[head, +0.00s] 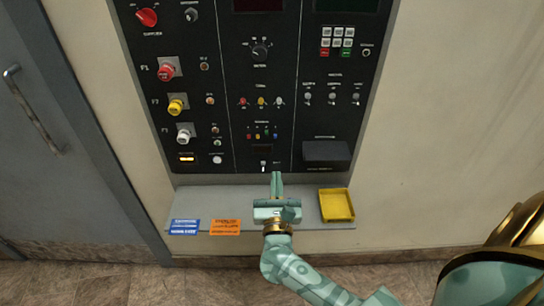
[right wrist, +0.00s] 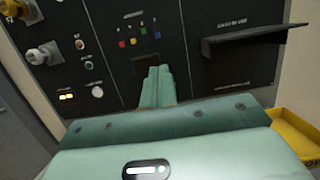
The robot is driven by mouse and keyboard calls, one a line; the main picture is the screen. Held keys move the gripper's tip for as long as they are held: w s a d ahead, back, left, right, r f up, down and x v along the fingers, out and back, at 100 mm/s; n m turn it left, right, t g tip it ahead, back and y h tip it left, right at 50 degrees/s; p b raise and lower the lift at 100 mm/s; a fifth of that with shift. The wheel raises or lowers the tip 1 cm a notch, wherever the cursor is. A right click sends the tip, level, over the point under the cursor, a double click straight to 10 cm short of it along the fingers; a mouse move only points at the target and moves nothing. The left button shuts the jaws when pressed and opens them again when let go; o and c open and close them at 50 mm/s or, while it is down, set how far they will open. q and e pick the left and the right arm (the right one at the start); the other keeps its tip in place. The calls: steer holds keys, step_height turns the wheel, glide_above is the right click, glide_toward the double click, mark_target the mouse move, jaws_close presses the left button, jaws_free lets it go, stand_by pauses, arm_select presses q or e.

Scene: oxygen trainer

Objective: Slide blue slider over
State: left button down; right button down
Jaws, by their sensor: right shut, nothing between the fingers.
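A row of small coloured sliders (head: 262,136) sits low in the middle column of the black panel. The row also shows in the right wrist view (right wrist: 139,39), above my fingertips. My left gripper is out of view.
A grey shelf (head: 185,201) juts out under the panel, with a blue card (head: 184,226), an orange card (head: 225,226) and a yellow tray (head: 337,205). A dark ledge (head: 326,151) sticks out right of the gripper. Knobs and buttons line the left column.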

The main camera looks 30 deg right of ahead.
mark_target(275, 140)
steer(key=x, duration=1)
steer(key=shift+r, duration=0.1)
